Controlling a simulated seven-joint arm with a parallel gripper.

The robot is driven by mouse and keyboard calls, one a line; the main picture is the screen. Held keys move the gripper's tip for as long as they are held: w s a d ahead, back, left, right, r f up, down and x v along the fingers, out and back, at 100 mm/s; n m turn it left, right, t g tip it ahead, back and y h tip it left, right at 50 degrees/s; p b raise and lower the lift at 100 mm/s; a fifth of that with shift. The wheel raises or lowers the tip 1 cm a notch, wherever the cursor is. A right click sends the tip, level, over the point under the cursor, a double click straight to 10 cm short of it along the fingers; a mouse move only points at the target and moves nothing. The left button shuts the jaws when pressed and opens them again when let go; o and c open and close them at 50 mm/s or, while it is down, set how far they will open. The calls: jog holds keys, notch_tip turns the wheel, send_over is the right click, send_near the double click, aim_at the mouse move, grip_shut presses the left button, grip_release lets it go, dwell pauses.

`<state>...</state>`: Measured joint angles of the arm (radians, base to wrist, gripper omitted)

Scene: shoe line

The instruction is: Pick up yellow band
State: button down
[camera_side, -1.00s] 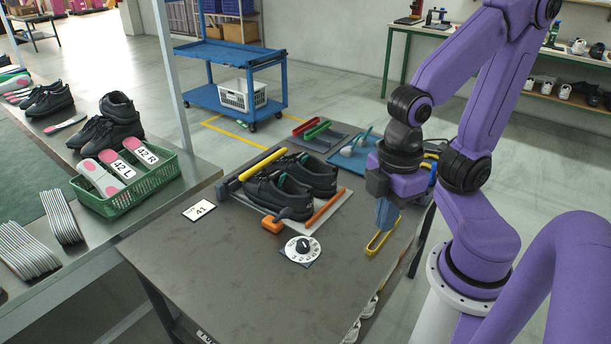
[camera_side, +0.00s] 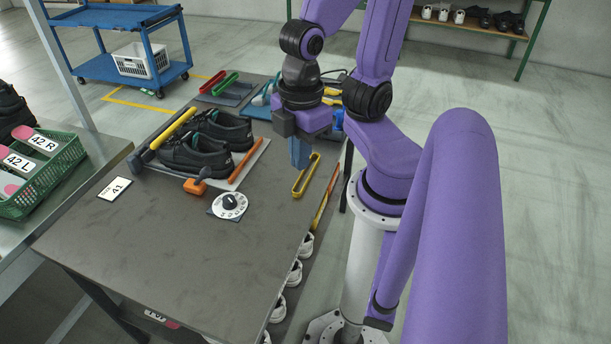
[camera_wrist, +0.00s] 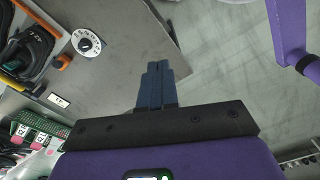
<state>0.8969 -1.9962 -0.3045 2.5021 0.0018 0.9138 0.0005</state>
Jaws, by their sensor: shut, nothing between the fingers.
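The yellow band (camera_side: 306,177) is a long narrow loop lying on the dark worktable near its right edge in the side view. My gripper (camera_side: 299,167) points down beside the band's left side, its blue fingers together and empty. The fingers overlap part of the band in the picture, and I cannot tell whether they touch it. In the wrist view the closed fingers (camera_wrist: 158,66) point over the table, and the band does not show there.
A dial (camera_side: 230,205) and an orange-handled clamp (camera_side: 197,186) lie left of my gripper. Red and green bars (camera_side: 225,84) lie behind. The table's front middle is clear.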

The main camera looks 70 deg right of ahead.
jog(key=c, duration=0.7)
grip_release()
jog(key=shift+c, duration=0.2)
jog(key=w+d+f+m, duration=0.3)
jog(key=w+d+m, duration=0.1)
jog(key=w+m, duration=0.6)
jog(key=w+d+f+m, duration=0.3)
jog(key=w+d+m, duration=0.3)
jog(key=d, duration=0.2)
jog(key=m, duration=1.5)
send_over(307, 176)
notch_tip(307, 176, down, 6)
jog(key=shift+f, duration=8.45)
